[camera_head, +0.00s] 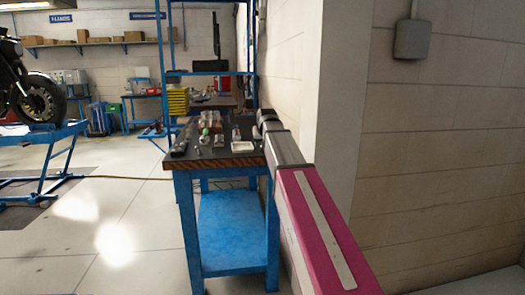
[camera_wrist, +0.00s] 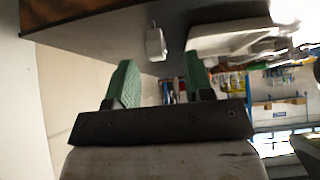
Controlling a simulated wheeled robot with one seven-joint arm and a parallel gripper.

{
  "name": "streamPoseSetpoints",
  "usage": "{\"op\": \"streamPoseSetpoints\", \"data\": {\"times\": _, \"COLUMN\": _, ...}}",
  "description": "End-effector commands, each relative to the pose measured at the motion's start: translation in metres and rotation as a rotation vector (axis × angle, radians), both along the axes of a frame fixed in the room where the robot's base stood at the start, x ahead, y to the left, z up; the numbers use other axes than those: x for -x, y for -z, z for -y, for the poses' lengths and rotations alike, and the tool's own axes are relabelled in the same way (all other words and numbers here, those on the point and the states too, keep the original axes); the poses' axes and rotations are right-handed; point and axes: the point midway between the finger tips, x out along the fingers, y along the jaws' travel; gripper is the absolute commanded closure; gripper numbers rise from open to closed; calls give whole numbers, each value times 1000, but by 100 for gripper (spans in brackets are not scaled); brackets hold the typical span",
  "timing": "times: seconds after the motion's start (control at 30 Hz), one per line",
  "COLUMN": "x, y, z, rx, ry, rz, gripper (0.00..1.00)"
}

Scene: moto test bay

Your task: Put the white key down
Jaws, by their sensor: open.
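My gripper (camera_wrist: 160,63) shows in the wrist view with its two green fingers spread apart and nothing between them. A small white piece (camera_wrist: 155,43), which may be the white key, lies on the dark table top beyond the gap between the fingertips, apart from both. Its shape is too blurred to be sure. In the head view my arm reaches over the right side of the workbench (camera_head: 186,163), and its fingers cannot be made out. I cannot pick out the white key there among the small items.
A white tray (camera_head: 243,147) sits near the bench's front right; a large pale shape (camera_wrist: 235,40) shows right of the white piece in the wrist view. Bottles and small items crowd the bench middle. A wall stands close on the right.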

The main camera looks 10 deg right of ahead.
Motion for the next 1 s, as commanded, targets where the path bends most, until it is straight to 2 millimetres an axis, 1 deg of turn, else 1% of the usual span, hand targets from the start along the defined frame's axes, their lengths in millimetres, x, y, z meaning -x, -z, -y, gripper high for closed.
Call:
{"op": "streamPoseSetpoints", "data": {"times": 0.1, "x": -10, "y": 16, "z": 4, "rx": 0, "ry": 0, "rz": -3, "gripper": 52}}
{"op": "streamPoseSetpoints", "data": {"times": 0.2, "x": -19, "y": 25, "z": 4, "rx": 0, "ry": 0, "rz": -1, "gripper": 52}}
{"op": "streamPoseSetpoints", "data": {"times": 0.3, "x": -21, "y": 29, "z": 3, "rx": 0, "ry": 0, "rz": -1, "gripper": 52}}
{"op": "streamPoseSetpoints", "data": {"times": 0.47, "x": -20, "y": 29, "z": 3, "rx": 0, "ry": 0, "rz": 0, "gripper": 52}}
{"op": "streamPoseSetpoints", "data": {"times": 0.5, "x": -20, "y": 29, "z": 3, "rx": 0, "ry": 0, "rz": 0, "gripper": 59}}
{"op": "streamPoseSetpoints", "data": {"times": 0.57, "x": -20, "y": 29, "z": 3, "rx": 0, "ry": 0, "rz": 0, "gripper": 78}}
{"op": "streamPoseSetpoints", "data": {"times": 0.6, "x": -20, "y": 29, "z": 3, "rx": 0, "ry": 0, "rz": 0, "gripper": 91}}
{"op": "streamPoseSetpoints", "data": {"times": 0.63, "x": -20, "y": 29, "z": 3, "rx": 0, "ry": 0, "rz": 0, "gripper": 100}}
{"op": "streamPoseSetpoints", "data": {"times": 1.0, "x": -20, "y": 27, "z": 3, "rx": 0, "ry": 0, "rz": 0, "gripper": 100}}
